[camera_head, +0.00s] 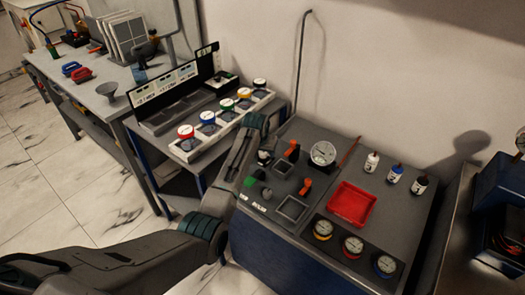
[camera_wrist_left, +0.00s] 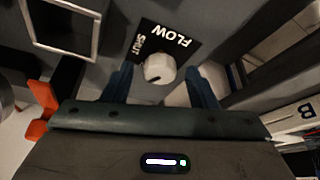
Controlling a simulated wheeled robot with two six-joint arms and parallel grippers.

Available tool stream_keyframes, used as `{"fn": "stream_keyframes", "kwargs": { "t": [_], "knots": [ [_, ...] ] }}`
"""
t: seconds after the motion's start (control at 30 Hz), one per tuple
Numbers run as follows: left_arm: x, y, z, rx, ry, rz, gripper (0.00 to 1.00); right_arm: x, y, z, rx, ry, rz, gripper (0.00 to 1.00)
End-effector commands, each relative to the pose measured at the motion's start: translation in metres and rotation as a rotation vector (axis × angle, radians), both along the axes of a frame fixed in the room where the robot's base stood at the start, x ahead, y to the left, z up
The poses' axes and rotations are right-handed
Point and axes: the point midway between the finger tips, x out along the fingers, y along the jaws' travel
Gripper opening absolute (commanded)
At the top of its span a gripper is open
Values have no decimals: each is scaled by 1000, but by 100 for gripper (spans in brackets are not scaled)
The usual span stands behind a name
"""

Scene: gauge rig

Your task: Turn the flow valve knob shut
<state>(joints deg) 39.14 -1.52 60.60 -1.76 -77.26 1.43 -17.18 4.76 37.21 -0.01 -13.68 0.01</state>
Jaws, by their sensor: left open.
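The flow valve knob (camera_wrist_left: 158,66) is a pale round knob with a small dark mark on its lower part in the left wrist view. It sits by a black plate (camera_wrist_left: 181,33) lettered FLOW and SHUT in white. My left gripper (camera_wrist_left: 160,78) is open, with one dark finger on each side of the knob. Gaps show beside the knob; I cannot tell whether either finger touches it. In the head view my left gripper (camera_head: 258,188) is over the front left of the dark rig bench (camera_head: 325,205), and the knob is not clear there. My right gripper is not in view.
Orange levers (camera_head: 305,187) and a square-framed recess (camera_head: 292,208) lie right of the gripper. A red tray (camera_head: 351,205), gauge (camera_head: 322,153) and several bottles (camera_head: 396,173) are farther right.

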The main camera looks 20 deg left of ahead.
Motion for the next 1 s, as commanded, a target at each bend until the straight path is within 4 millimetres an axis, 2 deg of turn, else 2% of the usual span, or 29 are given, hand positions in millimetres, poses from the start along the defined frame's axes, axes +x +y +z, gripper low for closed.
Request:
{"fn": "stream_keyframes", "kwargs": {
  "t": [0.07, 0.27, 0.3, 0.67, 1.0],
  "knots": [
    [0, 0, 0, 0, 0, 0, 48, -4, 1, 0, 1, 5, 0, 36],
    [0, 0, 0, 0, 0, 0, 9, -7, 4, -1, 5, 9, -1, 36],
    [0, 0, 0, 0, 0, 0, 8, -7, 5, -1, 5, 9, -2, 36],
    [0, 1, 2, 0, 1, -63, 8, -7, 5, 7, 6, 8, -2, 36],
    [1, 3, 3, -1, 2, -315, 8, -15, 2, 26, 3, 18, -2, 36]
  ]
}}
